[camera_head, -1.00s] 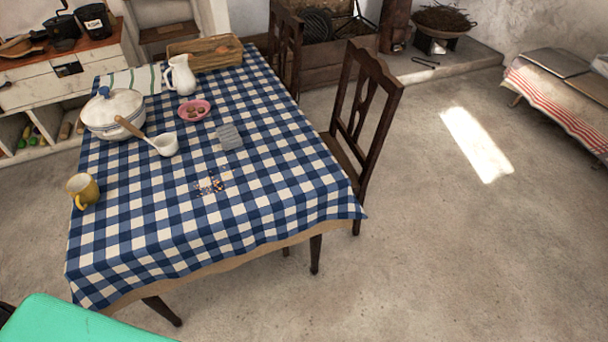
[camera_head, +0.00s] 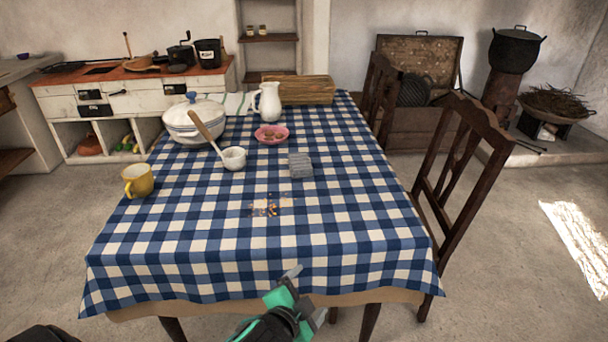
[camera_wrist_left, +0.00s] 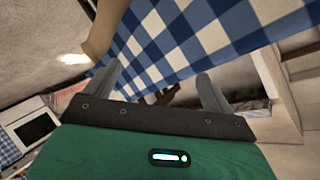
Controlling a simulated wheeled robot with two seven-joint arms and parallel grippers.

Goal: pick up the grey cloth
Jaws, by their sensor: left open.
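The grey cloth (camera_head: 300,165) lies folded on the blue and white checked tablecloth, right of the middle of the table (camera_head: 330,225). My left gripper (camera_head: 308,292) is at the table's near edge, well short of the cloth. In the left wrist view its two fingers (camera_wrist_left: 160,85) stand apart with nothing between them, and the checked tablecloth (camera_wrist_left: 190,40) hangs beyond them. The grey cloth does not show in the left wrist view. My right gripper is not in view.
Orange crumbs (camera_head: 270,206) lie nearer than the cloth. A pink bowl (camera_head: 271,134), a white ladle cup (camera_head: 234,158), a tureen (camera_head: 194,118), a white jug (camera_head: 268,102) and a yellow mug (camera_head: 138,181) stand on the table. A chair (camera_head: 460,180) stands at the right. The near right tabletop is clear.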

